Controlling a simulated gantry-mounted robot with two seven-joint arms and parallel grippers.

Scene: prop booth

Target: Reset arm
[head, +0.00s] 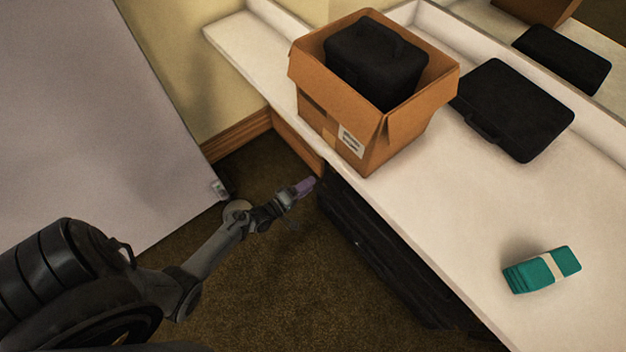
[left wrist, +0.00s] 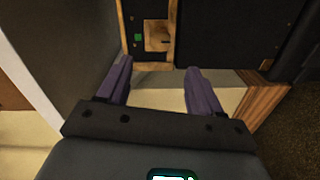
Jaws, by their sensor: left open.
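My left gripper (head: 303,187) shows in the head view at the end of the arm from the left. It is over the carpet, beside the front edge of the white counter and below the cardboard box. In the left wrist view its two purple fingers (left wrist: 158,88) stand apart with nothing between them. Beyond the fingers is a dark surface with a wood-edged panel that bears a small green mark. My right gripper is not in view.
The white counter (head: 440,220) holds an open cardboard box (head: 335,125) with a black case (head: 375,60) inside, a flat black case (head: 515,108) and a teal banded stack (head: 542,270). A mirror is behind. Dark drawers (head: 375,255) stand under the counter. A large pale panel (head: 90,100) is at left.

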